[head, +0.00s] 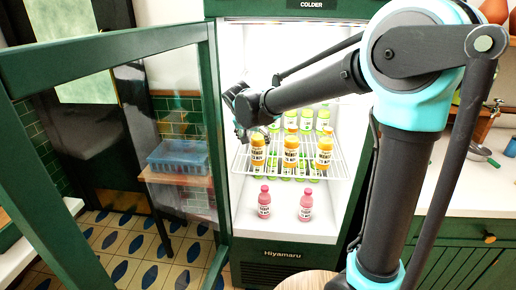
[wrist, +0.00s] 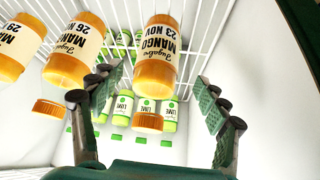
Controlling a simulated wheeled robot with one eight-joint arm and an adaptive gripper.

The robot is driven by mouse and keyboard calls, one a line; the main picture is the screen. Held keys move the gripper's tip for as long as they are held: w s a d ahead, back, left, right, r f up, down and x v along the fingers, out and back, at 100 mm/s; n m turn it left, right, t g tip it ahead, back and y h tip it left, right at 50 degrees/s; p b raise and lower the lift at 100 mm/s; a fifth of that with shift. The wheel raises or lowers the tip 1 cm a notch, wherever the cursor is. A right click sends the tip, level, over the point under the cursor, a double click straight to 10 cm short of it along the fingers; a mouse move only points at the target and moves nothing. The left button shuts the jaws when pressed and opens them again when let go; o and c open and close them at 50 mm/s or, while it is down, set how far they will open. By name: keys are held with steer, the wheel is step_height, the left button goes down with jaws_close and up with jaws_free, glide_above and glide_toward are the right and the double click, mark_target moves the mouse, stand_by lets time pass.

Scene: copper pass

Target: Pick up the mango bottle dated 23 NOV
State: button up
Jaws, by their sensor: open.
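The mango bottle dated 23 NOV (wrist: 157,48) is orange with a cream label and appears upside down in the wrist view. In the head view it is the leftmost orange bottle (head: 258,152) on the fridge's wire shelf. My gripper (wrist: 157,100) is open and empty, its two green-padded fingers spread to either side of the bottle's orange cap (wrist: 148,122). In the head view my gripper (head: 241,132) is just left of and above that bottle, partly hidden by my arm. No contact is visible.
A 26 NOV mango bottle (wrist: 76,48) stands close beside it, with a 29 NOV one (wrist: 18,45) beyond. Green lime bottles (wrist: 122,108) stand behind. Two pink bottles (head: 305,206) stand below. The fridge door (head: 216,150) stands open at left; a white fridge wall (wrist: 255,85) bounds the side.

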mark_target(258, 148)
steer(key=shift+s+d+x, duration=0.1)
steer(key=shift+s+x, duration=0.05)
steer(key=shift+x, duration=1.55)
steer(key=shift+s+d+x, duration=0.1)
steer(key=shift+x, duration=1.6)
steer(key=shift+f, duration=0.15)
steer(key=c, duration=1.6)
